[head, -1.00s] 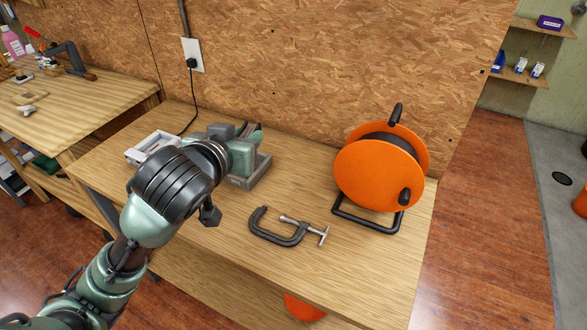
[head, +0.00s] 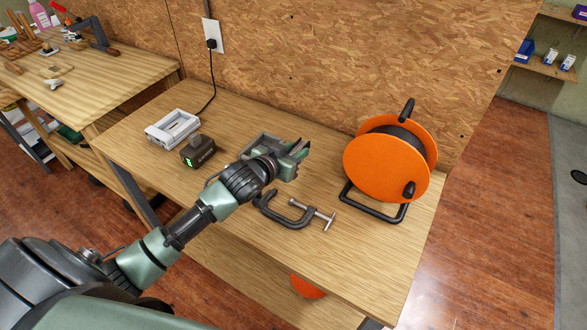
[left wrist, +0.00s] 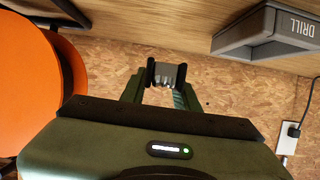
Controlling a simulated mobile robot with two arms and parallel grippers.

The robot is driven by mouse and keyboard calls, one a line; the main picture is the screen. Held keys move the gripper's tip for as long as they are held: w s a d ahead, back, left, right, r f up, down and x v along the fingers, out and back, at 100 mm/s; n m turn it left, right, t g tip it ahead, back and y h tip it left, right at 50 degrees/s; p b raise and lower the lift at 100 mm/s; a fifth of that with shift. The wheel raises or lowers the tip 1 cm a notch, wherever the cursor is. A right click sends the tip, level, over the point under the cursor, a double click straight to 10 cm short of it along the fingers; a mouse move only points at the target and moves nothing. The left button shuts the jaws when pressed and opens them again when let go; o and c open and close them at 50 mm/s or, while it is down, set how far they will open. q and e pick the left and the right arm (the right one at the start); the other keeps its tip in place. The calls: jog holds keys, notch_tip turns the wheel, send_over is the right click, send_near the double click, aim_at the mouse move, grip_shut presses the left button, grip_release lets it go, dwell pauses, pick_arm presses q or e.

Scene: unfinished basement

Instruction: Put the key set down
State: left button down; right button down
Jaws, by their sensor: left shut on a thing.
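My left gripper (head: 304,150) is over the workbench (head: 345,262), between the grey tray and the orange reel. In the left wrist view its fingers (left wrist: 166,75) are shut on a small grey, metallic thing, which I take to be the key set (left wrist: 167,77). Its shape is mostly hidden by the fingers. In the head view I cannot make out the key set at the fingertips. The grey tray (head: 259,140) is partly hidden behind the gripper. It also shows in the left wrist view (left wrist: 262,48), marked DRILL. My right gripper is not in view.
An orange cable reel (head: 380,168) stands right of the gripper. A dark C-clamp (head: 284,213) lies in front of it. A black battery (head: 198,152) with a green light and a pale charger (head: 172,128) are at the left. The bench's front right is clear.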

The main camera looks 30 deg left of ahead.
pick_arm(q)
notch_tip(320, 180, down, 7)
jog(key=shift+f, duration=0.2)
dwell(0.4)
jog(key=c, duration=1.4)
grip_release()
jog(key=shift+f, duration=0.15)
jog(key=o, duration=0.3)
jog(key=shift+o, duration=0.2)
